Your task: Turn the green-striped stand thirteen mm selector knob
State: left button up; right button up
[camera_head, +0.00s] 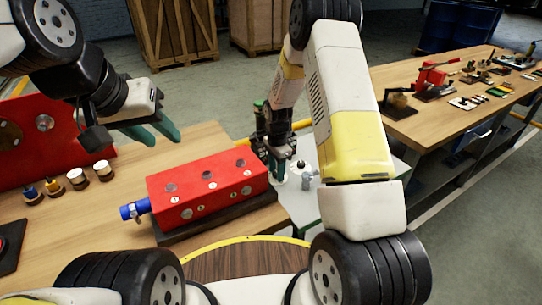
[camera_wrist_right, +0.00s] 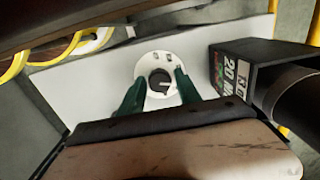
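In the right wrist view a round white dial plate (camera_wrist_right: 148,97) with a dark round knob (camera_wrist_right: 161,84) at its centre sits on a pale panel (camera_wrist_right: 85,85). The knob has a light mark. My right gripper (camera_wrist_right: 160,78) is open, with one green finger on each side of the knob and visible gaps. Contact is not visible. In the head view the right gripper (camera_head: 278,172) points down over the pale stand top (camera_head: 300,205), hiding part of it. I cannot make out green stripes. My left gripper (camera_head: 160,130) is open and empty above the left workbench.
A black box (camera_wrist_right: 236,72) with a white number label stands right of the dial. In the head view a red block with a blue fitting (camera_head: 205,185) lies left of the right gripper. A second workbench (camera_head: 425,115) with tools is at right.

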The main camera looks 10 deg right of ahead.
grip_shut()
jog(key=shift+n, duration=0.4)
jog(key=n, duration=0.3)
jog(key=shift+n, duration=0.3)
jog(key=n, duration=0.4)
jog(key=shift+n, duration=0.3)
jog(key=n, duration=1.1)
jog(key=shift+n, duration=0.4)
